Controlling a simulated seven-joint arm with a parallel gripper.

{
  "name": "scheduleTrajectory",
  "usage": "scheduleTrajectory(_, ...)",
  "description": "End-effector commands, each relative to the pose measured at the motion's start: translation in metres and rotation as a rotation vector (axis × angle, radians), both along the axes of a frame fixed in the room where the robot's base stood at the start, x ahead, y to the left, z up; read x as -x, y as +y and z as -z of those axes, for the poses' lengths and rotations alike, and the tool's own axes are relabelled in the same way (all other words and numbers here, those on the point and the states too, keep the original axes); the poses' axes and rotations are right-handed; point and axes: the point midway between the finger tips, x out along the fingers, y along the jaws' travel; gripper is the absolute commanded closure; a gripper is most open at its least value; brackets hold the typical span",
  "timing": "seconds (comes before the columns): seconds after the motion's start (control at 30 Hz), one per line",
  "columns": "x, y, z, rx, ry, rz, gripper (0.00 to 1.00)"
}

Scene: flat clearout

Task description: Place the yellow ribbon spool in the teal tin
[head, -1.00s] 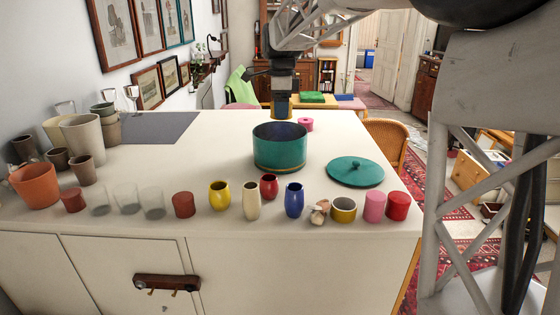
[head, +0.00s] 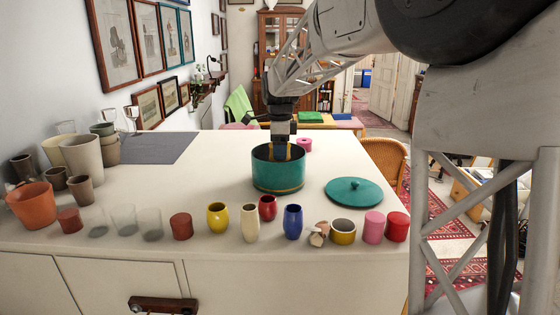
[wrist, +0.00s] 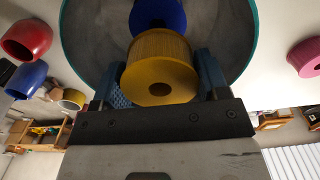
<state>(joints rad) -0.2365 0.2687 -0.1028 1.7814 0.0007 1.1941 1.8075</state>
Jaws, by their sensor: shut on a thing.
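The teal tin (head: 278,176) stands open on the white counter, and its teal rim (wrist: 251,40) also shows in the wrist view. My gripper (head: 284,152) points down inside the tin's mouth. Its fingers (wrist: 160,82) are shut on the yellow ribbon spool (wrist: 158,58), one on each side of it. The spool's holed end faces the wrist camera. A blue spool (wrist: 158,13) lies in the tin just beyond the yellow one. I cannot tell whether the two touch, or whether the yellow spool rests on the tin's floor.
The teal lid (head: 354,192) lies right of the tin. A pink spool (head: 304,144) sits behind it. A row of cups, vases and blocks, including a blue vase (head: 293,222), lines the front edge. Pots crowd the left, near a grey mat (head: 150,148). The counter left of the tin is clear.

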Motion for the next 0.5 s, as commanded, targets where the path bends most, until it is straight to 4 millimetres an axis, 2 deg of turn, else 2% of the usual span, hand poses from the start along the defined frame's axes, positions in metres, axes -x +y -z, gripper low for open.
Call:
scheduleTrajectory(0.17,0.0,0.0,0.007,0.0,0.001,0.0,0.56)
scheduleTrajectory(0.5,0.0,0.0,0.036,0.0,0.0,0.0,0.56)
